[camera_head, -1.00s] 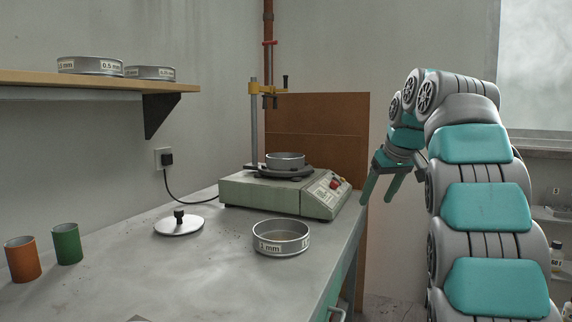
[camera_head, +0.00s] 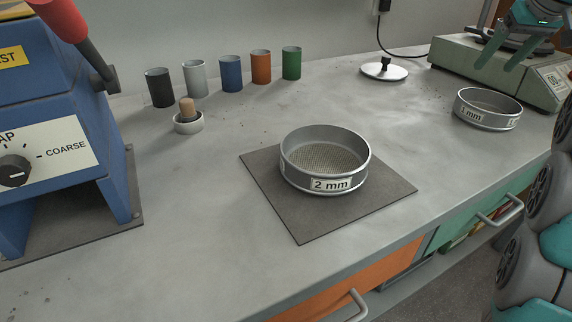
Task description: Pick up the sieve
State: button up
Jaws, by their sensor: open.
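A round metal sieve (camera_head: 295,163) labelled 2 mm stands upright on a dark square mat (camera_head: 302,221) in the middle of the bench. Its mesh floor shows and it looks empty. A second sieve (camera_head: 484,116), labelled 1 mm, stands on the bench at the right. My gripper (camera_head: 503,50) is at the upper right, in front of the green-grey machine. Its two teal fingers are apart with nothing between them, and it is well away from the 2 mm sieve.
A blue machine (camera_head: 75,90) with a COARSE dial stands at the left. Several coloured cups (camera_head: 231,74) line the back, with a mortar (camera_head: 188,123) before them. A metal lid (camera_head: 385,72) and a shaker base (camera_head: 470,62) are at the back right. Bench around the mat is clear.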

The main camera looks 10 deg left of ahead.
aim_at(318, 159)
jog(key=u, duration=0.75)
